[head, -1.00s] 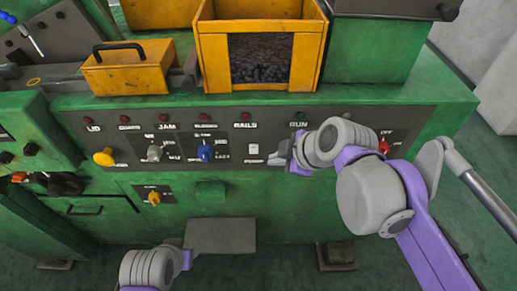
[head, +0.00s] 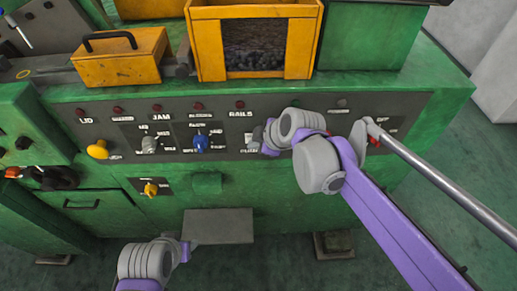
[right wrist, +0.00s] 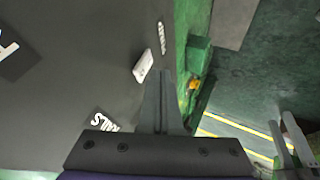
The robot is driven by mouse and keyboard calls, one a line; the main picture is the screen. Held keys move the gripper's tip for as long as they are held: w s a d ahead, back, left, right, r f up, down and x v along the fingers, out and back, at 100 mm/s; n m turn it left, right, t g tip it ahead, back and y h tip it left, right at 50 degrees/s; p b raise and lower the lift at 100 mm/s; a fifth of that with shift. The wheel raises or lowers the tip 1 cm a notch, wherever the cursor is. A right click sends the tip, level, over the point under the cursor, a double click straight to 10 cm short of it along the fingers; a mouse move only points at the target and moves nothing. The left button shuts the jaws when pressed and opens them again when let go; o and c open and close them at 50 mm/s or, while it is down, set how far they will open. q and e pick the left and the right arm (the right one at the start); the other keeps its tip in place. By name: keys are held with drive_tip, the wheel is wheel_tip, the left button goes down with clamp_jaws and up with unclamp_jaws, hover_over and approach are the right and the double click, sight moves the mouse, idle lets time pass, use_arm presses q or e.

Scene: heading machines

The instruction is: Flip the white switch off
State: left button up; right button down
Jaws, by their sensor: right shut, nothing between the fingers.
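The white switch (right wrist: 143,66) is a small rocker on the dark panel in the right wrist view. In the head view my right wrist hides most or all of it. My right gripper (right wrist: 160,75) is shut and empty, its fingertips just beside the switch; I cannot tell whether they touch it. It also shows in the head view (head: 257,137), at the panel below the RAILS label. My left gripper (right wrist: 288,120) shows at the lower right of the right wrist view, its two fingers apart, away from the panel.
The dark control panel (head: 100,125) carries a yellow knob (head: 97,150), a grey knob (head: 149,145) and a blue knob (head: 200,143) left of my right gripper.

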drive_tip(key=shift+w+r, duration=0.1)
drive_tip(key=shift+w, duration=0.5)
drive_tip(key=shift+w+r, duration=0.1)
drive_tip(key=shift+w, duration=0.25)
drive_tip(key=shift+r, duration=0.1)
drive_tip(key=shift+r+p, duration=0.75)
drive_tip(key=shift+p, duration=0.1)
